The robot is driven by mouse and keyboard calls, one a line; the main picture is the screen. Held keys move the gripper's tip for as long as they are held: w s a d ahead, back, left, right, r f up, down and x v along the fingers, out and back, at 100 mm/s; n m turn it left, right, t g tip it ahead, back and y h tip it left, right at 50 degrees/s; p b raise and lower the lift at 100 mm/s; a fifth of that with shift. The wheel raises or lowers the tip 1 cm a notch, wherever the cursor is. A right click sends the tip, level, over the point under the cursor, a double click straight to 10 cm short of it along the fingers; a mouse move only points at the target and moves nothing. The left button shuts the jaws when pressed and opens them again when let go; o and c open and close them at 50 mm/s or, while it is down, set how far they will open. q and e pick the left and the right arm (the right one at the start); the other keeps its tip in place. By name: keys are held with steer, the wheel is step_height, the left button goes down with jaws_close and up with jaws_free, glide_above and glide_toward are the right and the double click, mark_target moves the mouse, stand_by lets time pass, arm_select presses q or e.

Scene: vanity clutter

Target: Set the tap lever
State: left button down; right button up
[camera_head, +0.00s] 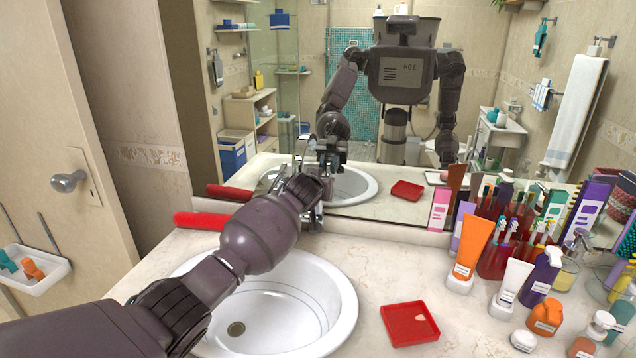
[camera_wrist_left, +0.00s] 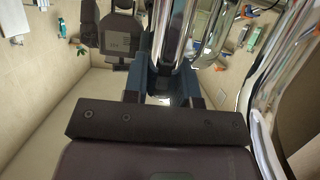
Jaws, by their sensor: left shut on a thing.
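My left arm reaches over the white basin (camera_head: 290,305) to the chrome tap at its back, where my left gripper (camera_head: 316,188) hides most of the tap. In the left wrist view the two dark blue fingers of my left gripper (camera_wrist_left: 162,88) are shut on the upright chrome tap lever (camera_wrist_left: 172,50), which stands between them. A larger curved chrome part of the tap (camera_wrist_left: 268,85) fills the right side of that view. The lever's exact angle cannot be told. My right gripper is not directly in view.
A red tray (camera_head: 409,323) lies right of the basin, and a red object (camera_head: 203,220) lies at the counter's back left. Crowded bottles, tubes and cups, including an orange tube (camera_head: 472,246), fill the right side. A mirror (camera_head: 300,100) stands behind the tap.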

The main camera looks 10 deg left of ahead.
arm_select(q)
steer(key=shift+r, duration=0.1)
arm_select(e)
steer(key=shift+w, duration=0.1)
arm_select(q)
steer(key=c, duration=0.9)
jaws_free()
arm_select(e)
steer(key=shift+w+r, duration=0.15)
steer(key=shift+w, duration=0.05)
arm_select(q)
steer(key=shift+s, duration=0.1)
steer(key=shift+v, duration=5.25)
arm_select(e)
steer(key=shift+a, duration=0.1)
steer(key=shift+s, duration=0.1)
